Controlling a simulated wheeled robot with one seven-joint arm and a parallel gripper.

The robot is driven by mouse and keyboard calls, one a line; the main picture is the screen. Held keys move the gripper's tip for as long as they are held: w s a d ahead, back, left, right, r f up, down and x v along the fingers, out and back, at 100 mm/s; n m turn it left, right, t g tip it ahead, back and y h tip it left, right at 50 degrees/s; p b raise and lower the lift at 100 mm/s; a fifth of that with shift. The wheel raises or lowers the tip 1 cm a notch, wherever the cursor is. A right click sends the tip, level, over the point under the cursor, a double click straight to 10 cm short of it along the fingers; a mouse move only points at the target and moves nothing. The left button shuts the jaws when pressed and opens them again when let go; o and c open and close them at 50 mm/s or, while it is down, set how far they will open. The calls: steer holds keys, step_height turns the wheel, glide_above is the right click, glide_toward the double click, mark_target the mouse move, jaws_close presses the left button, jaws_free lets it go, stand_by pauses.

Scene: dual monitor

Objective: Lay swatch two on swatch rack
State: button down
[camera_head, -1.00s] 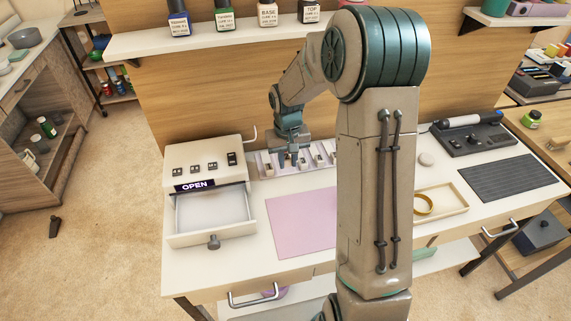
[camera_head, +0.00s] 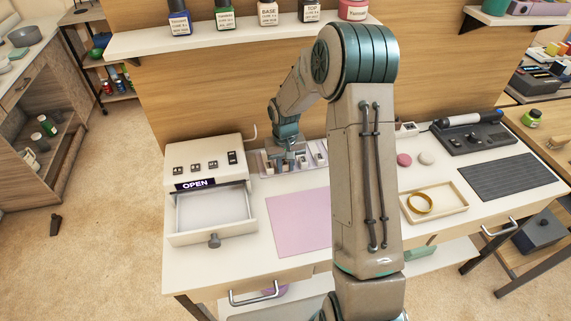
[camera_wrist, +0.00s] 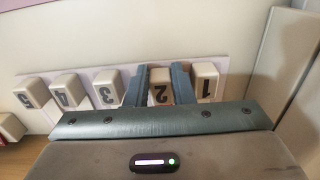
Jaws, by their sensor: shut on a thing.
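The swatch rack (camera_head: 268,170) is a pale lavender strip at the back of the desk; its plate also shows in the wrist view (camera_wrist: 219,64). A row of cream blocks marked 1 to 5 stands along it. My gripper (camera_head: 289,160) is over the rack, fingers pointing down. In the wrist view, its two fingers (camera_wrist: 159,80) are shut on swatch two (camera_wrist: 160,90), the block marked 2, between blocks 3 (camera_wrist: 108,88) and 1 (camera_wrist: 204,80). Swatch two is in line with the row; whether its underside touches the rack is hidden.
A white lamp unit reading OPEN (camera_head: 203,165), drawer out, stands left of the rack. A pink mat (camera_head: 296,225) lies in front. A tray (camera_head: 455,210) with a golden ring, two small discs and a tool station (camera_head: 480,140) are at right. Bottles line the shelf above.

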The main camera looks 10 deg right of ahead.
steer(key=c, duration=1.5)
jaws_free()
step_height(320, 180, up, 12)
steer(key=shift+s+r+t, duration=0.45)
steer(key=shift+s+r, duration=1.1)
steer(key=shift+s, duration=2.85)
steer(key=shift+s+r+t, duration=0.4)
steer(key=shift+s+r, duration=1.15)
steer(key=shift+s, duration=2.9)
steer(key=shift+s+r+t, duration=0.45)
steer(key=shift+s+r, duration=1.1)
steer(key=shift+s, duration=2.85)
